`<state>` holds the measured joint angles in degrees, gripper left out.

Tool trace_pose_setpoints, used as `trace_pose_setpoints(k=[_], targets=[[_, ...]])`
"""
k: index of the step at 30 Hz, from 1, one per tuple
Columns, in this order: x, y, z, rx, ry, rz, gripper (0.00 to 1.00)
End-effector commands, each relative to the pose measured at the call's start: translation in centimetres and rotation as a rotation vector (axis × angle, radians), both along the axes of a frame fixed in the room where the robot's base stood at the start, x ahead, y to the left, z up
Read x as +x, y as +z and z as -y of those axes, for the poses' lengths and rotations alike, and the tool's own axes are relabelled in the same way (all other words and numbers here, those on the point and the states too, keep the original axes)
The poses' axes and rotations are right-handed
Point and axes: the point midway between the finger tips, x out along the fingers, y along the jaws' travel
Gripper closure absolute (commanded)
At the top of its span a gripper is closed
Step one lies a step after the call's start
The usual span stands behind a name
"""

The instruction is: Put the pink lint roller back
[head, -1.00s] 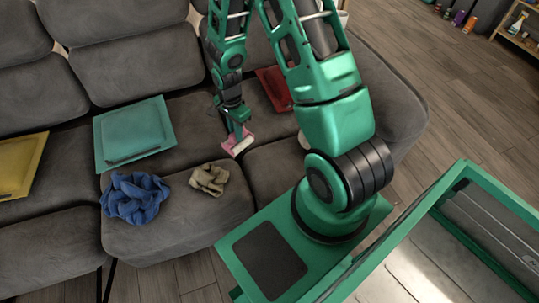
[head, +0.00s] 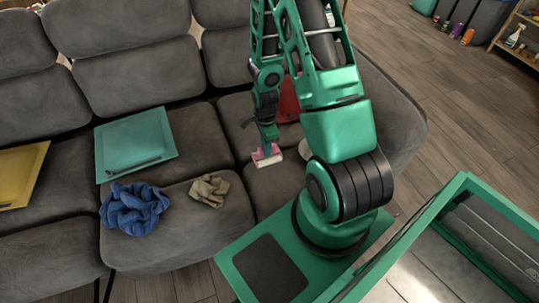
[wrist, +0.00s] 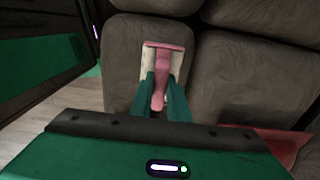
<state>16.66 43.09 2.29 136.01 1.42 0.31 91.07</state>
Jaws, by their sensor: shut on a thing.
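The pink lint roller (head: 267,155) has a pink handle and a white roll. It is in my gripper (head: 268,146), over the grey sofa seat. In the wrist view the lint roller (wrist: 161,66) shows with its handle between the two green fingers of my gripper (wrist: 162,85). My gripper is shut on the handle, and the roll end points away from the wrist. Whether the roller touches the cushion is hard to tell.
The grey sofa (head: 150,62) holds a teal tray (head: 135,140), a yellow tray (head: 22,172), and a red tray (head: 289,100) partly behind my arm. A blue cloth (head: 133,208) and a beige cloth (head: 210,190) lie on the front seat. A white object (head: 304,150) is partly hidden by my arm.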

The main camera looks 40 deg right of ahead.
Motion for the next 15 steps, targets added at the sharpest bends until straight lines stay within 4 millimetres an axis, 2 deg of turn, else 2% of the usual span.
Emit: trace_pose_setpoints(k=[5, 8, 15], targets=[[-0.6, -1.0, 1.5, 0.0, -0.001, 0.0, 1.0], [-0.7, -1.5, 1.6, 0.0, 0.0, -0.001, 1.0], [-0.7, -4.3, 1.6, 0.0, 0.0, -0.001, 1.0]])
